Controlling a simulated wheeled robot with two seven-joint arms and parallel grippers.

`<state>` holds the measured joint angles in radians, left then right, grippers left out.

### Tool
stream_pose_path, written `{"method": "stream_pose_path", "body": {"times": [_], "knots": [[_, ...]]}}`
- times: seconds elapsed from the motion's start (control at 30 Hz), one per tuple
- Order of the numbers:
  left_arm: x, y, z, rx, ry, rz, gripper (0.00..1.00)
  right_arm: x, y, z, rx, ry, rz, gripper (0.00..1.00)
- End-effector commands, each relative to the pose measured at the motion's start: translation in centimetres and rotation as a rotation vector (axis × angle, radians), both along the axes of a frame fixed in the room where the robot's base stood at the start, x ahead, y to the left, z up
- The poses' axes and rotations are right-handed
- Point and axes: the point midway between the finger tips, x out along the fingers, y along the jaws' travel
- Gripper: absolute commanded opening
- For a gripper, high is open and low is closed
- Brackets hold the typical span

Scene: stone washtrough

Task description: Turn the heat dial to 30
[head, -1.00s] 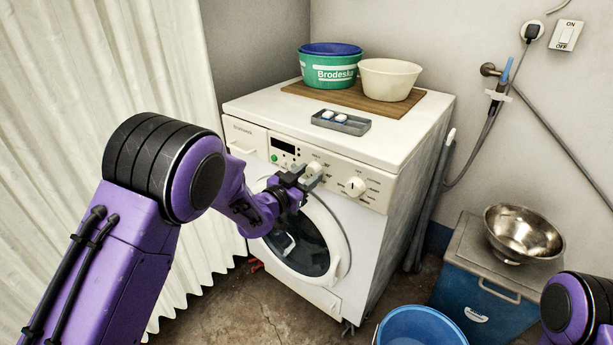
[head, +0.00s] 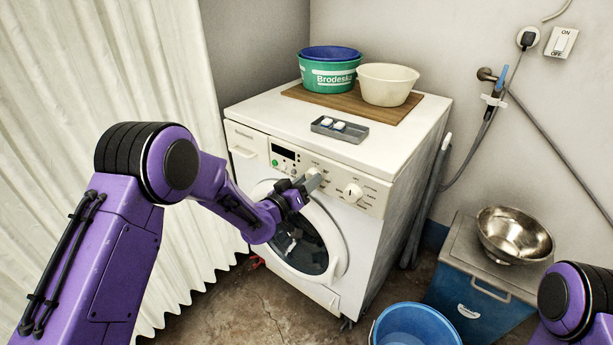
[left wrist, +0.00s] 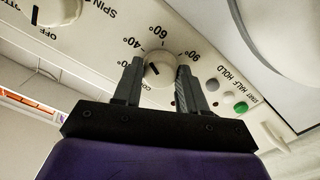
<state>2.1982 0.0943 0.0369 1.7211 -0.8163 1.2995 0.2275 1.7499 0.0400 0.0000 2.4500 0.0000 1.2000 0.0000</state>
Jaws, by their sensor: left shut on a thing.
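The heat dial (left wrist: 160,66) is a white round knob on the washing machine's panel, seen close up in the left wrist view. Temperature marks such as 40°, 60° and 90° and a cold mark stand around it. My left gripper (left wrist: 160,76) is shut on the dial, one grey finger on each side. I cannot clearly read where its pointer stands; the 30 mark seems hidden by a finger. In the head view my left gripper (head: 307,184) covers most of the dial on the white washing machine (head: 400,142). My right gripper is out of view.
The spin dial (head: 353,193) sits right of the gripper; it also shows in the left wrist view (left wrist: 55,10). A green button (left wrist: 241,107) is on the panel's other side. Basins, including a cream one (head: 388,84), and a grey tray (head: 340,129) stand on top.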

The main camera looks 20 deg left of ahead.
Motion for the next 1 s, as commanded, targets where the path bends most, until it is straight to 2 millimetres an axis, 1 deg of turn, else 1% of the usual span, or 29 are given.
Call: {"method": "stream_pose_path", "body": {"times": [0.03,0.4,0.7,1.0], "knots": [[0.0,0.1,0.2,-0.042,0.018,0.002,0.11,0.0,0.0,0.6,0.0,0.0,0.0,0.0],[-0.1,0.0,0.1,-0.373,0.138,0.002,0.11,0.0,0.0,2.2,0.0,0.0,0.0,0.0],[-0.1,0.0,0.1,-0.64,0.234,0.003,0.11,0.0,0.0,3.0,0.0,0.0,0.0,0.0],[-0.1,-0.1,0.1,-0.87,0.317,0.003,0.11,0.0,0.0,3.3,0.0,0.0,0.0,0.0]]}}
